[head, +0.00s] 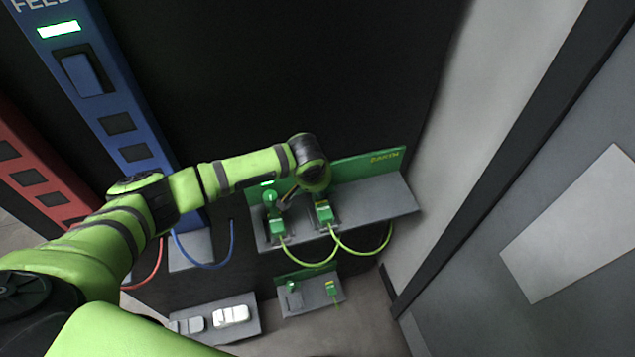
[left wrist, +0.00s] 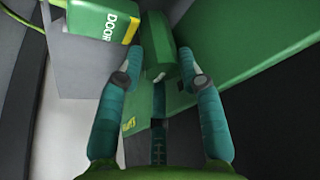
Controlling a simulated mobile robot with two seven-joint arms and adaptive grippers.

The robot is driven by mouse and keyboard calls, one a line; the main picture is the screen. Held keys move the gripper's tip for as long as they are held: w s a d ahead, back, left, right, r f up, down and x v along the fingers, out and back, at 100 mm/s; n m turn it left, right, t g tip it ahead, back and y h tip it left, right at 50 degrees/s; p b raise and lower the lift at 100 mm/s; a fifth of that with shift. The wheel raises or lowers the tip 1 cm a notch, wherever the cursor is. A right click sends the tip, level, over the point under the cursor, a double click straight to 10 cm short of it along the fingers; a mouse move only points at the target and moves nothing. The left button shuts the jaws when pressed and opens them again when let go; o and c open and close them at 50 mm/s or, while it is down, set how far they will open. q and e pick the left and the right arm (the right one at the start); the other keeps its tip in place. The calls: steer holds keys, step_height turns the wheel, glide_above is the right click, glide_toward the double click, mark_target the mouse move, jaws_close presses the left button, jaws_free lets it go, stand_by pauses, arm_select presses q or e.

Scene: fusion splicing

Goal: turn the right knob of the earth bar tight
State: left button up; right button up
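The earth bar (head: 369,166) is a green upright plate with a grey shelf, marked EARTH at its right end. Its left knob (head: 270,197) is green and stands above a green plug. The right knob is largely hidden by my left wrist in the head view. In the left wrist view a green knob-like part (left wrist: 157,60) lies between the two teal fingers of my left gripper (left wrist: 158,52). The fingers are spread, one on each side, with visible gaps. I cannot tell how deep they reach around it. My right gripper is not in view.
Two green plugs, left (head: 277,228) and right (head: 325,213), sit on the shelf with yellow-green cables hanging below. A block marked DOOR (left wrist: 90,20) is close beside my left finger. A blue feeder column (head: 120,95) stands left. A lower shelf (head: 312,303) holds small green parts.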

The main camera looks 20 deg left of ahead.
arm_select(q)
steer(key=shift+a+m+h+p, duration=0.15)
steer(key=shift+m+h+p, duration=0.15)
steer(key=shift+m, duration=0.4)
steer(key=o, duration=0.8)
steer(key=v, duration=1.2)
steer(key=shift+w, duration=0.1)
